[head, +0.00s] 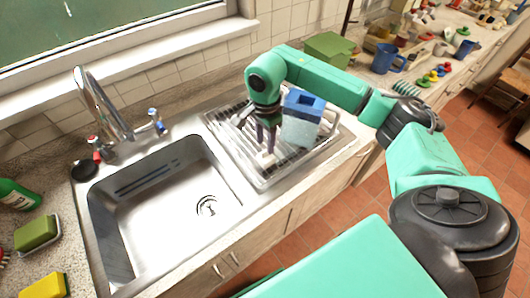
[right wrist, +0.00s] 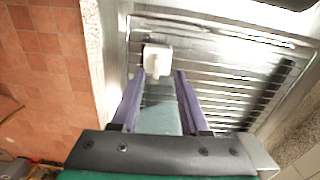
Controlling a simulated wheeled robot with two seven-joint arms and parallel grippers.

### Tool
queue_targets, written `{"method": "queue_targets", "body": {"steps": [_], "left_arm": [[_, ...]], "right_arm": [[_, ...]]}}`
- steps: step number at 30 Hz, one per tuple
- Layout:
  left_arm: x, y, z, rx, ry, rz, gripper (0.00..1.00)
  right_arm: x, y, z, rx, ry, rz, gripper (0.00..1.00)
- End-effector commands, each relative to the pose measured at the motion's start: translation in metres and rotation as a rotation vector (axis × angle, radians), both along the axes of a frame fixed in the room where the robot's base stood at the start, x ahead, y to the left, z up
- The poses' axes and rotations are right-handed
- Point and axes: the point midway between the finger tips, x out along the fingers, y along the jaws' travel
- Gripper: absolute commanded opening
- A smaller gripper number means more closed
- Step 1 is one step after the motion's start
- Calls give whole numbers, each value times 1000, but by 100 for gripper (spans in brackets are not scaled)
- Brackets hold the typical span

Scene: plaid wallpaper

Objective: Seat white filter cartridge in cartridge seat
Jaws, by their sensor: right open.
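The white filter cartridge (right wrist: 157,60) lies on the metal drainer rack, just beyond my right fingertips in the right wrist view. In the head view a small white part of it (head: 266,158) shows below the fingers. My right gripper (head: 266,145) points down over the rack, open, with its purple fingers apart and empty. A pale grey box with a blue top (head: 302,108) stands upright on the rack, right of the gripper. The dark opening in its top looks like the cartridge seat. Its pale body (right wrist: 160,118) seems to show between my fingers in the wrist view. My left gripper is not in view.
The steel sink (head: 165,205) with its tap (head: 100,105) is left of the rack. A green box (head: 328,48) and a blue mug (head: 386,58) stand behind on the counter. A green sponge (head: 36,232) and bottle are at far left. Tiled floor lies in front.

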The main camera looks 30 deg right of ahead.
Motion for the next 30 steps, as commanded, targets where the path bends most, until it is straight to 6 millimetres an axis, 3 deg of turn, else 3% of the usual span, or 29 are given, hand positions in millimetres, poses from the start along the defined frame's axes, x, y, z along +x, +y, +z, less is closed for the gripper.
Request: {"method": "queue_targets", "body": {"steps": [1,5,11,14,15,30], "left_arm": [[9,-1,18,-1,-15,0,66],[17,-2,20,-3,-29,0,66],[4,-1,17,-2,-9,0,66],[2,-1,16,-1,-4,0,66],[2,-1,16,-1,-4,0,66],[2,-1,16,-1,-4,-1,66]], "right_arm": [[-3,0,-1,1,7,-1,45],[-1,0,-24,0,3,0,45],[-1,0,-27,1,0,0,45],[-1,0,-27,1,0,0,7],[-1,0,-27,1,0,0,0],[-1,0,-26,1,0,0,0]]}}
